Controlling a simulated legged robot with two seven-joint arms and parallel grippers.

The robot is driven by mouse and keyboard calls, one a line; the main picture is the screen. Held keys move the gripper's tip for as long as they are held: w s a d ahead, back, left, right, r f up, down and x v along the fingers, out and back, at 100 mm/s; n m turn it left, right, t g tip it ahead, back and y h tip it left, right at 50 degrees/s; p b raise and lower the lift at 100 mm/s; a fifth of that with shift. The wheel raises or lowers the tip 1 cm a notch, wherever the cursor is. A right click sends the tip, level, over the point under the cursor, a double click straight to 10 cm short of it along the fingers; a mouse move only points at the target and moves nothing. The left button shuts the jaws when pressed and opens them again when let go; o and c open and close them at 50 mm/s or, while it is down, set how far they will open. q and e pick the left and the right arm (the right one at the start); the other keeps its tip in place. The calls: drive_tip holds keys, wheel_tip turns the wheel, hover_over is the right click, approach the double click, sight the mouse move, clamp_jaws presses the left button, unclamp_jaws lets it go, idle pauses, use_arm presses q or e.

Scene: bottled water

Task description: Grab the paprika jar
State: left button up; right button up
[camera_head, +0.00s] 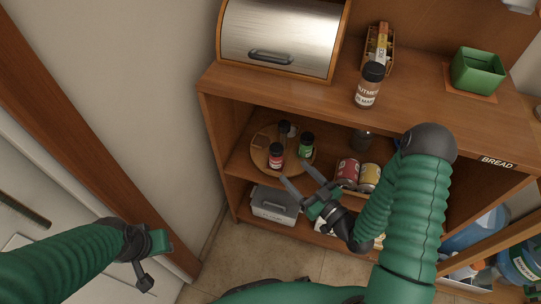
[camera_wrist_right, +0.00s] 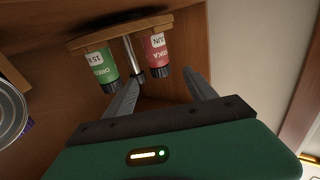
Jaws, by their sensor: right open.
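The paprika jar (camera_head: 276,158) has a red label and a black cap. It stands on a round wooden turntable (camera_head: 259,168) on the middle shelf. In the right wrist view the red jar (camera_wrist_right: 157,46) appears upside down, its cap towards my fingers. My right gripper (camera_head: 297,174) is open and empty, just in front of and to the right of the jar; its fingers also show in the wrist view (camera_wrist_right: 160,78).
Cans (camera_head: 347,172) stand right of my gripper. A grey bin (camera_head: 273,206) sits below. The nutmeg jar (camera_head: 367,92) is on the top, whose edge overhangs the shelf.

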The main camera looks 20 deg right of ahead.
sight(279, 158)
drive_tip(key=b+x, duration=0.1)
drive_tip(key=x, duration=0.7)
drive_tip(key=shift+a+f, duration=0.1)
drive_tip(key=shift+f, duration=0.1)
drive_tip(key=b+x, duration=0.2)
drive_tip(key=x, duration=0.2)
drive_tip(key=shift+w+f+b, duration=0.2)
drive_tip(key=shift+w+b, duration=0.2)
drive_tip(key=shift+w, duration=0.4)
drive_tip(key=shift+r, duration=0.2)
clamp_jaws()
